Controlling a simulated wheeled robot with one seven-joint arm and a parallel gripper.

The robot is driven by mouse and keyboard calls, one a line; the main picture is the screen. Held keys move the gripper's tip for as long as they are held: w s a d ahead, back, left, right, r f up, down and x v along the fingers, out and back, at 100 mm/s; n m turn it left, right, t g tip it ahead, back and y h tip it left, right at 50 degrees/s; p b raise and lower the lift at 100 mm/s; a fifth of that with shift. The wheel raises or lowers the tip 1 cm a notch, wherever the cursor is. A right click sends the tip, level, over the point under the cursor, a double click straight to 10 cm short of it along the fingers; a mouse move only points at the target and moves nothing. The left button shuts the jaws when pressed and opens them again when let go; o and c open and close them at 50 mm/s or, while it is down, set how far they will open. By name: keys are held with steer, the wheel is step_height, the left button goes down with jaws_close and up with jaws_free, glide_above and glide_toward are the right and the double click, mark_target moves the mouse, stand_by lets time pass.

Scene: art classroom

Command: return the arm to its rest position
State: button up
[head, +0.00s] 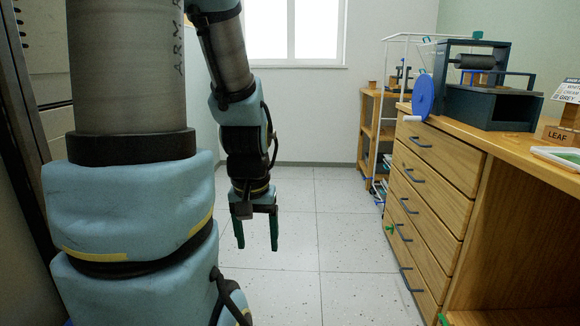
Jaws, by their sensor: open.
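My arm comes in from the top left of the head view, large and close, with light blue joint covers. My gripper (257,232) hangs at the arm's end, left of the middle, pointing down over the floor. Its two dark green fingers are apart, with nothing between them. It is clear of the drawer cabinet and touches nothing that I can see.
A wooden drawer cabinet (436,182) stands at the right. A wooden shelf (370,130) stands behind. The tiled floor (335,235) between is clear.

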step_height(320, 180, up, 29)
steer(key=p, duration=2.6)
steer(key=shift+f, duration=0.2)
steer(key=shift+c, duration=0.4)
